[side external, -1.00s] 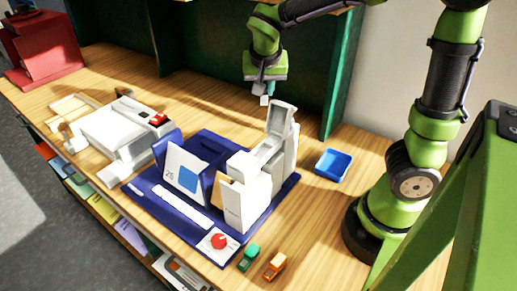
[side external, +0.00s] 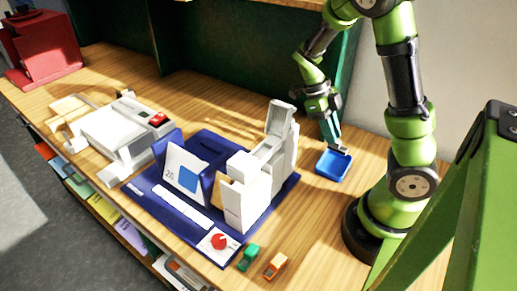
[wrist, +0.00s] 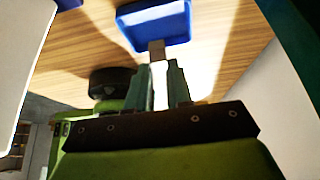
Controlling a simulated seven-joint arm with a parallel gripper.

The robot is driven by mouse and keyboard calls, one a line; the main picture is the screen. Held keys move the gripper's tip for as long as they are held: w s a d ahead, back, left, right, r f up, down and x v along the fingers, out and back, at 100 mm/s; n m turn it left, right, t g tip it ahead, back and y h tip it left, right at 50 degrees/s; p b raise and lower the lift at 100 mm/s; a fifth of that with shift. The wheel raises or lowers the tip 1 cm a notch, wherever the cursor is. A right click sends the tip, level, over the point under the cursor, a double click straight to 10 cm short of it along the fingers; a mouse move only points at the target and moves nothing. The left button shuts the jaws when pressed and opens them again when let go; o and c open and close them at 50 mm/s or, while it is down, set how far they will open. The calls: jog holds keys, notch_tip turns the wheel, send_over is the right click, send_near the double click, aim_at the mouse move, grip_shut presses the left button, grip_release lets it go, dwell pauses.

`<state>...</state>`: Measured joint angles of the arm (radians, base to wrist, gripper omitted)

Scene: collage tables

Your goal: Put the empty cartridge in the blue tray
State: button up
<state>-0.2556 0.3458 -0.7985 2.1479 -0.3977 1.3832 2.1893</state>
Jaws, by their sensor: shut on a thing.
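The blue tray (side external: 345,168) lies on the wooden table to the right of the white machine. It also shows at the top of the wrist view (wrist: 152,12). My gripper (side external: 337,147) is over the tray's back part, pointing down. In the wrist view its fingers (wrist: 162,68) are shut on a small grey-brown block, which I take to be the empty cartridge (wrist: 156,48). The block's end overlaps the tray's near edge in that view. I cannot tell whether it touches the tray.
A white machine (side external: 255,185) with a raised lid stands on a dark blue mat (side external: 150,200). A green item (side external: 249,257) and an orange item (side external: 275,266) lie near the front edge. A dark green panel stands behind; a white printer-like device (side external: 115,130) is at left.

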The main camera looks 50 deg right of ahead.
aim_at(328, 147)
jog(key=shift+f, duration=2.8)
jog(key=o, duration=0.8)
jog(key=shift+o, duration=0.2)
jog(key=shift+r, duration=3.05)
